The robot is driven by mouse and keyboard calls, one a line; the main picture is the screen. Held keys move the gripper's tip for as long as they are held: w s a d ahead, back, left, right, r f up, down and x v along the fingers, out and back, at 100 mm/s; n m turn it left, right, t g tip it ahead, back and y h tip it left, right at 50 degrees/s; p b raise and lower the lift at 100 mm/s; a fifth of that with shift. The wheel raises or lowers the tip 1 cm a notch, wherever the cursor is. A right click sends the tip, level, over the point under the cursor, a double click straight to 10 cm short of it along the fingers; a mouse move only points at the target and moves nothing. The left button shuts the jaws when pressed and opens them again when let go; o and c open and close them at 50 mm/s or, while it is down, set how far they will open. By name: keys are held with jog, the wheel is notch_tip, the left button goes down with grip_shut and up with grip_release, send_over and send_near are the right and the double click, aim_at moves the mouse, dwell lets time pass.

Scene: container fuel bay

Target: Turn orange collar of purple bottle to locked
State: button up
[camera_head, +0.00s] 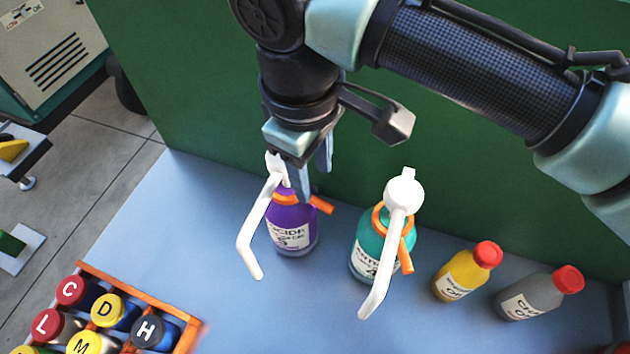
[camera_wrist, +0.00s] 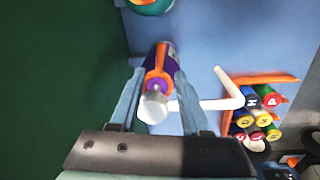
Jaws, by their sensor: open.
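The purple bottle (camera_head: 292,232) stands upright on the blue surface, with a white pump head and a bent white spout. Its orange collar (camera_head: 322,204) has a tab pointing to the right in the head view. In the wrist view the purple bottle (camera_wrist: 170,62) and the orange collar (camera_wrist: 158,77) show between the fingers. My gripper (camera_head: 313,175) is over the bottle's top; in the wrist view my gripper (camera_wrist: 158,82) is open, with one finger on each side of the pump head. I cannot tell whether a finger touches it.
A teal bottle (camera_head: 366,248) with its own orange collar and white spout stands to the right. Yellow (camera_head: 455,279) and grey (camera_head: 527,297) bottles with red caps stand farther right. An orange crate (camera_head: 140,293) of lettered-cap bottles is front left. A green wall (camera_head: 190,90) is behind.

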aim_at(315, 199)
jog(key=f, duration=0.5)
jog(key=shift+w+d+f, duration=0.1)
jog(key=shift+w+f, duration=0.2)
jog(key=shift+f, duration=0.1)
grip_shut()
dwell(1.0)
